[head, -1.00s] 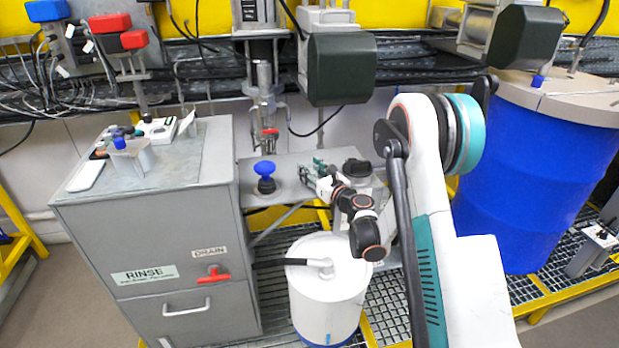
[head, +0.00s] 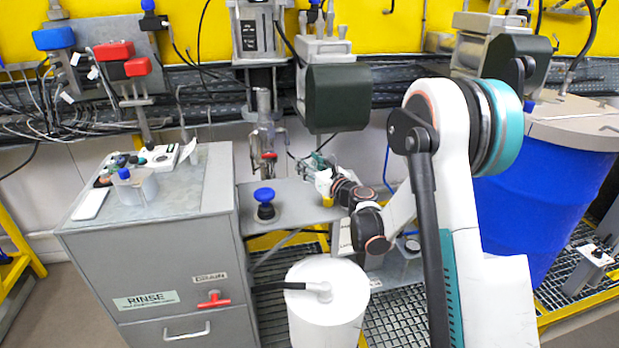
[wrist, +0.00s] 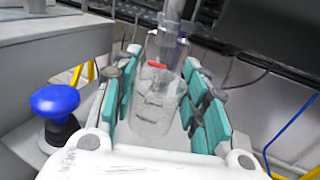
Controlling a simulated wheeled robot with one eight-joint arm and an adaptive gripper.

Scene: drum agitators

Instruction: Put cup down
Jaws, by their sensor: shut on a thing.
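A clear cup with dark graduation marks (wrist: 152,108) sits between the teal fingers of my gripper (wrist: 165,105) in the wrist view. The fingers are shut on its sides, and it looks upright. In the head view my gripper (head: 318,165) is over the right part of the grey shelf (head: 296,198), right of the red-handled tap; the cup is hard to make out there. In the wrist view the tap's red handle (wrist: 157,65) shows behind the cup. I cannot tell the gap between the cup and the shelf.
A blue-knobbed valve (head: 264,202) stands on the shelf left of my gripper. A grey cabinet (head: 150,255) with a small container (head: 135,186) and tools on top is at left. A white canister (head: 328,295) stands below the shelf. A blue drum (head: 545,200) is at right.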

